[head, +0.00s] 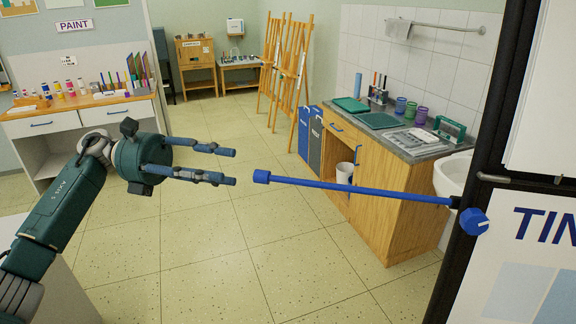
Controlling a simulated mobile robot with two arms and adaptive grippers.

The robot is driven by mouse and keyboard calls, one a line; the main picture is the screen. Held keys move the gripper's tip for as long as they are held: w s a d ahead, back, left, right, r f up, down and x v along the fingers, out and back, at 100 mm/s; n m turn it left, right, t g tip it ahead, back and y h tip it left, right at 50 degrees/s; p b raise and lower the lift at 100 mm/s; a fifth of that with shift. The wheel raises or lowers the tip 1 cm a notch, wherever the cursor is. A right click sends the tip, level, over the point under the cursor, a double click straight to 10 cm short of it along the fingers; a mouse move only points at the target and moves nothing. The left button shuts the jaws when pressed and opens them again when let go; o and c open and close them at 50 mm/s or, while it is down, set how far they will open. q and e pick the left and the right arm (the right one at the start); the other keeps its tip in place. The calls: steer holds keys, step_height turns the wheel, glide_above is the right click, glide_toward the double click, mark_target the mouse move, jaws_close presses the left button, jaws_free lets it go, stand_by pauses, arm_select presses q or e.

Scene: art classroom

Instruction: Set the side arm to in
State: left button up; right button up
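The side arm is a blue bar (350,188) in the head view. It sticks out to the left from a black post (464,180), almost level, with a thicker blue tip at its free end. A blue knob (474,221) sits at its base on the post. My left gripper (236,167) is open and empty, its fingers pointing right. In the picture its fingertips are just left of the bar's tip, with a small gap; the depth between them is hard to tell. My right gripper is not in view.
A white board (535,250) with blue lettering stands right of the post. Behind the bar is a wooden sink cabinet (400,215) with trays and cups on top. A paint table (75,102) stands at the left. The tiled floor (215,235) between is clear.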

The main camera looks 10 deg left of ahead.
mark_target(262, 171)
arm_select(q)
steer(key=d+p, duration=0.4)
steer(key=d, duration=0.4)
steer(key=shift+s+d+r, duration=0.1)
steer(key=shift+s+d, duration=0.05)
steer(key=shift+d, duration=0.2)
steer(key=shift+f, duration=0.25)
steer(key=shift+d, duration=0.15)
steer(key=c, duration=0.4)
jaws_close()
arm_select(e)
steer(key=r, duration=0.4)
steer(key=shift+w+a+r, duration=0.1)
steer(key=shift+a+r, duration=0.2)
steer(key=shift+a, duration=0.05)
